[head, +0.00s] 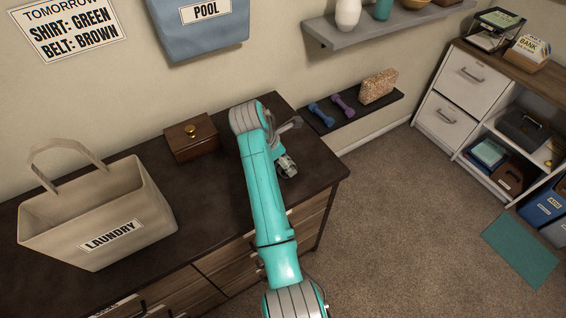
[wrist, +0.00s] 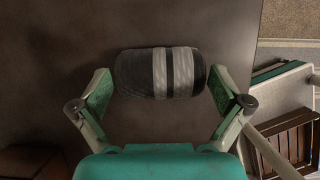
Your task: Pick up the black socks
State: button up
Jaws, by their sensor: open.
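A rolled bundle of black socks (wrist: 130,73) with light grey bands lies on the dark dresser top in the wrist view. My gripper (wrist: 161,76) is open, with one green-padded finger at the left end of the roll and the other at its right end. The fingers do not appear closed on it. In the head view my gripper (head: 287,165) is over the right part of the dresser top (head: 215,195). My arm hides much of that area, and I cannot clearly make out the socks there.
A beige laundry basket (head: 75,225) stands on the left of the dresser. A wooden box (head: 193,140) with a brass knob sits near the wall. A low shelf (head: 350,122) with dumbbells is at the back right. Carpeted floor (head: 400,220) lies beyond the dresser's right edge.

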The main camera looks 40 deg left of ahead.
jog(key=shift+w+d+f, duration=0.1)
jog(key=shift+w+f, duration=0.05)
jog(key=shift+f, duration=0.3)
jog(key=c, duration=0.9)
jog(key=shift+r, duration=0.1)
